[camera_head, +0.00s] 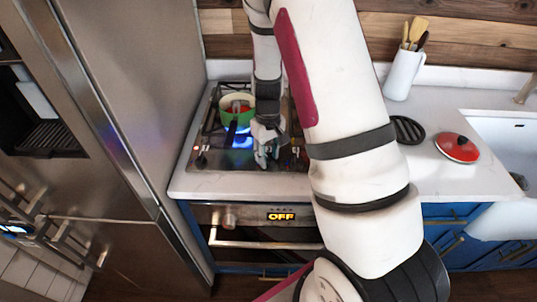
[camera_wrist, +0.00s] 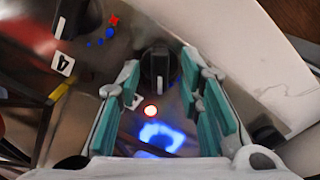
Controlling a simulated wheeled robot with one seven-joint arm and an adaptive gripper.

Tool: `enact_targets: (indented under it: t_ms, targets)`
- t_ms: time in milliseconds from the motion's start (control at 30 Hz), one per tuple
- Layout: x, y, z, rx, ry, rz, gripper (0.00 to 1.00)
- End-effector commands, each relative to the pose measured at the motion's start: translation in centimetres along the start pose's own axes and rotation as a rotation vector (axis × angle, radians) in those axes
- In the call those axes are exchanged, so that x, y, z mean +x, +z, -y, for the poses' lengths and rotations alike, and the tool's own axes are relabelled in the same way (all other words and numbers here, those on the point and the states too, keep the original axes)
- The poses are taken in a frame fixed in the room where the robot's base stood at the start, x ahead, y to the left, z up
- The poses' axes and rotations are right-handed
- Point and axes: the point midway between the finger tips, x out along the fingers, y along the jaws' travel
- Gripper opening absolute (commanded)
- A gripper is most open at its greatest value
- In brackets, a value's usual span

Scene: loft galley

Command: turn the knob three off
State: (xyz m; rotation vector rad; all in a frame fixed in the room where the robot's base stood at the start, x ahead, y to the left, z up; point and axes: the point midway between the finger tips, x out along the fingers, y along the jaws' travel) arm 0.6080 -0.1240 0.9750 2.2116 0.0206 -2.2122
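A black knob (camera_wrist: 157,68) with a white pointer line sits between the two teal-padded fingers of my gripper (camera_wrist: 163,95) in the wrist view. The fingers are apart, with visible gaps on both sides of the knob. A small white label (camera_wrist: 137,102) beside it is partly covered and I cannot read its number. In the head view my gripper (camera_head: 266,155) points down at the front of the cooktop (camera_head: 228,160) and hides this knob.
Another black knob (camera_wrist: 72,18) stands near a label reading 4 (camera_wrist: 63,63). A green pot (camera_head: 236,101) sits on the cooktop, with blue flame (camera_head: 241,140) in front. A red lid (camera_head: 457,148) and utensil jug (camera_head: 402,75) are on the right counter. The fridge (camera_head: 140,80) is close left.

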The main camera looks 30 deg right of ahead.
Motion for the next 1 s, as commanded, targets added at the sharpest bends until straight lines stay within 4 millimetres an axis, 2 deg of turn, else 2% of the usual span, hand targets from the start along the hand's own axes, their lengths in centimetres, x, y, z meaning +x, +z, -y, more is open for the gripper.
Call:
enact_targets:
  t_ms: [300, 433, 467, 767, 1000]
  targets:
    - [0.21, -0.03, -0.01, 0.0, 0.0, -0.001, 0.33]
    - [0.2, -0.02, 0.0, 0.0, 0.0, -0.001, 0.04]
    - [0.2, -0.02, -0.01, 0.0, 0.0, -0.001, 0.0]
    - [0.19, -0.02, -0.01, 0.012, 0.0, 0.0, 0.0]
    - [0.21, -0.02, 0.0, 0.108, 0.0, 0.0, 0.0]
